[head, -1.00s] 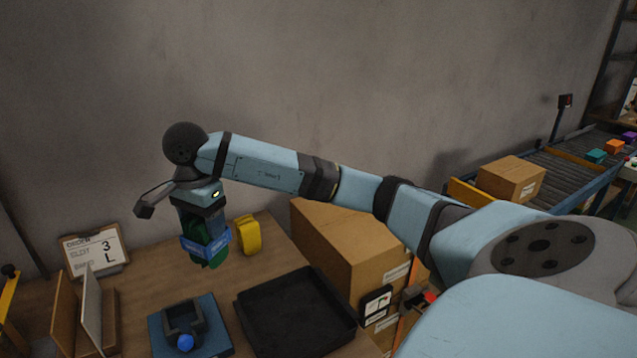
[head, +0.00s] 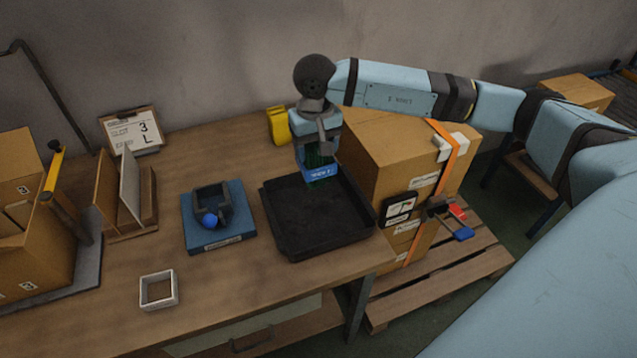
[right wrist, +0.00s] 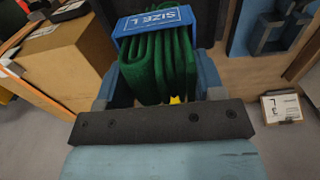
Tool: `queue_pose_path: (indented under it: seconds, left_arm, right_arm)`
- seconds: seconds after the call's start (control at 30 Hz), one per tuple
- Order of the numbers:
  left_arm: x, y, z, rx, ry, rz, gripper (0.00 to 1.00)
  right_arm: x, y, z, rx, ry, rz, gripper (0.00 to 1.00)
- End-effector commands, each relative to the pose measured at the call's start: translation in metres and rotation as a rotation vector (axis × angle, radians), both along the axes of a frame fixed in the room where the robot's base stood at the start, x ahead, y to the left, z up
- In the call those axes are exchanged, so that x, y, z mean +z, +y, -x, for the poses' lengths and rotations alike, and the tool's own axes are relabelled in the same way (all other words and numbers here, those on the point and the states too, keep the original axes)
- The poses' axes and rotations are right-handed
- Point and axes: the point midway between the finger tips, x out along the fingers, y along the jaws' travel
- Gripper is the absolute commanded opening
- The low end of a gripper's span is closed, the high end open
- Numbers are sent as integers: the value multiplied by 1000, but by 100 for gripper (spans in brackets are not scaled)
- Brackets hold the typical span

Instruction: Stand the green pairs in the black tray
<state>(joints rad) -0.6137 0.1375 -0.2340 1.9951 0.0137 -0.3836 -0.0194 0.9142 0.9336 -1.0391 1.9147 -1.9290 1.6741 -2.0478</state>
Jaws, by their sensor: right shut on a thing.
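My right gripper (head: 318,158) points down and is shut on a folded green pair (head: 318,157) with a blue band (head: 321,172). In the head view the pair hangs upright at the back right part of the black tray (head: 300,228); I cannot tell whether it touches the tray floor. In the right wrist view the green folds (right wrist: 160,62) sit between the fingers, and the blue band (right wrist: 155,22) reads "SIZE L". The rest of the tray looks empty. My left gripper is out of view.
A large cardboard box (head: 400,165) stands close to the tray's right. A blue base with a dark holder (head: 208,238) lies to its left, and a yellow item (head: 278,126) behind. A clipboard (head: 130,132) reads "3 L".

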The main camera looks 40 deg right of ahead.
Motion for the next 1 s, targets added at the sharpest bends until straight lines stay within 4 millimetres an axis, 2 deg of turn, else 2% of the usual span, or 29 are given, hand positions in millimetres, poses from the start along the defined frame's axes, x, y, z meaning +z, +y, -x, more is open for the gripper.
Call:
queue_pose_path:
  seconds: [0.1,0.3,0.57,0.8,1.0]
  left_arm:
    - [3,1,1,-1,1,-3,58]
    - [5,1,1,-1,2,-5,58]
    - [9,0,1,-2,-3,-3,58]
    - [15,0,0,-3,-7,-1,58]
    - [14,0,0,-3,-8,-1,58]
  right_arm:
    - [-32,1,1,-1,5,-1,23]
    - [-71,0,1,-1,2,0,23]
    - [-92,0,0,-2,1,0,23]
    - [-124,0,0,-2,0,0,23]
    - [-126,0,0,-1,-1,0,23]
